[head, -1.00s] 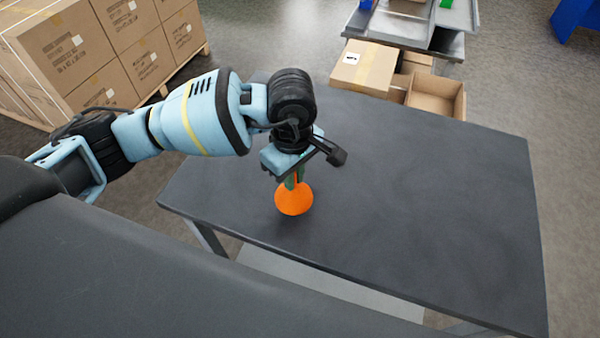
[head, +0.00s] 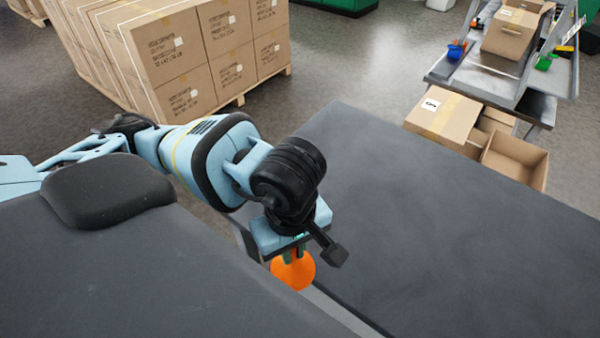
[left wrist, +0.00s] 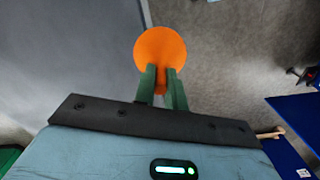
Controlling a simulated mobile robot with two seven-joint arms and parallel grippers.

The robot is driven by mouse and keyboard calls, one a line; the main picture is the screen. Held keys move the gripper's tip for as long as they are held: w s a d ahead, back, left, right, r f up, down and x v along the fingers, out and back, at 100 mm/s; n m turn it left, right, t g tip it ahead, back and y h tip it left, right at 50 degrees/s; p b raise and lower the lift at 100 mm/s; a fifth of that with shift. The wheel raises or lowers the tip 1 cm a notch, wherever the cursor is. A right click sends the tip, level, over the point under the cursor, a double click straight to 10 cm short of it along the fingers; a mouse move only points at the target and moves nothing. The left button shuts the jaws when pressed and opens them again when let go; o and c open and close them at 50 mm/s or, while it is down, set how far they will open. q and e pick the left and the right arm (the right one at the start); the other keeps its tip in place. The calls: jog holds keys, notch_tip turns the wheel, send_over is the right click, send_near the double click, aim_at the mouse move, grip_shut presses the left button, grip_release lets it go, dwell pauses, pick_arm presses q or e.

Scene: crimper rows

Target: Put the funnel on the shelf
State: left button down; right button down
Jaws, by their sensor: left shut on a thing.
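The orange funnel (head: 294,272) hangs below my left gripper (head: 293,254) in the head view, near the left edge of the dark table. In the left wrist view the funnel (left wrist: 160,55) shows its round orange face, with the green fingers of the left gripper (left wrist: 162,88) closed on its narrow part. In that view the funnel is seen partly against the floor and partly against a grey surface. A metal shelf unit (head: 490,75) stands at the top right of the head view. My right gripper is not in view.
The dark table (head: 430,215) has a wide bare top. Open cardboard boxes (head: 515,158) stand beyond it, below the shelf unit. Blue and green items and a cardboard box (head: 510,33) are on the unit. Stacked cartons (head: 190,60) stand on a pallet at the upper left.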

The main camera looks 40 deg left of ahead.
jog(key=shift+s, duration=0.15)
